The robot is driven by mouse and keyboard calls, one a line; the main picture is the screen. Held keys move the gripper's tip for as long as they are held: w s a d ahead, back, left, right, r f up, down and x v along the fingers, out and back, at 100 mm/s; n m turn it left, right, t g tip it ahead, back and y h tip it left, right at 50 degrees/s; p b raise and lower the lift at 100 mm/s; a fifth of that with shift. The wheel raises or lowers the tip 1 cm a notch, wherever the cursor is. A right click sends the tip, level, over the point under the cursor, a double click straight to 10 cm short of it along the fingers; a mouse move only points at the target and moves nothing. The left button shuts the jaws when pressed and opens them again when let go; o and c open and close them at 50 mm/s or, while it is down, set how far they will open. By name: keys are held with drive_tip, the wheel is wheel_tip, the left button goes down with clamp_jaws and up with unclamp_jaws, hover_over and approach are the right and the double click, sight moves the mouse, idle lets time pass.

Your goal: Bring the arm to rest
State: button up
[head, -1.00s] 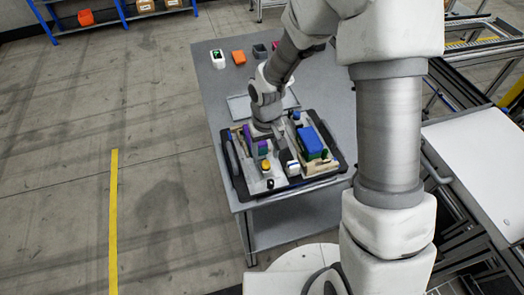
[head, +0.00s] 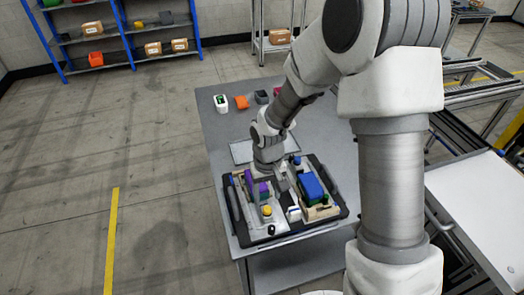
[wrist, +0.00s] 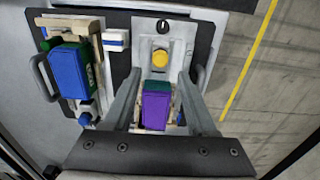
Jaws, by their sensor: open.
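My gripper (head: 277,183) hangs over the black-rimmed pallet fixture (head: 291,233) on the grey table. In the wrist view its two fingers (wrist: 161,76) are spread wide apart with nothing gripped. A purple and teal block (wrist: 156,110) shows between and beneath the fingers, seated on the light plate of the fixture; I cannot tell how far below the fingertips it is. A yellow round knob (wrist: 160,58) and a black knob (wrist: 163,26) are on the same plate. A blue and green box (wrist: 68,72) sits on the fixture's other half.
A flat grey tray (head: 240,153) lies behind the fixture. A white item (head: 220,103), an orange block (head: 242,102) and a dark bin (head: 262,97) stand at the table's back. A white surface (head: 475,200) is at right. Open floor lies left, with a yellow line (head: 112,240).

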drive_tip(key=s+d+r+m+t, duration=0.1)
drive_tip(key=s+d+r, duration=0.2)
drive_tip(key=r, duration=0.5)
drive_tip(key=s+d+r+m+t, duration=0.1)
drive_tip(key=s+d+r+t, duration=0.2)
drive_tip(key=r, duration=0.4)
drive_tip(key=s+d+r, duration=0.3)
drive_tip(key=d+r, duration=0.1)
drive_tip(key=r, duration=0.4)
drive_tip(key=s+d+r+m+t, duration=0.1)
drive_tip(key=s+d+r, duration=0.1)
drive_tip(key=s+r, duration=0.2)
drive_tip(key=s, duration=0.3)
drive_tip(key=shift+s+t, duration=0.15)
drive_tip(key=shift+t, duration=0.15)
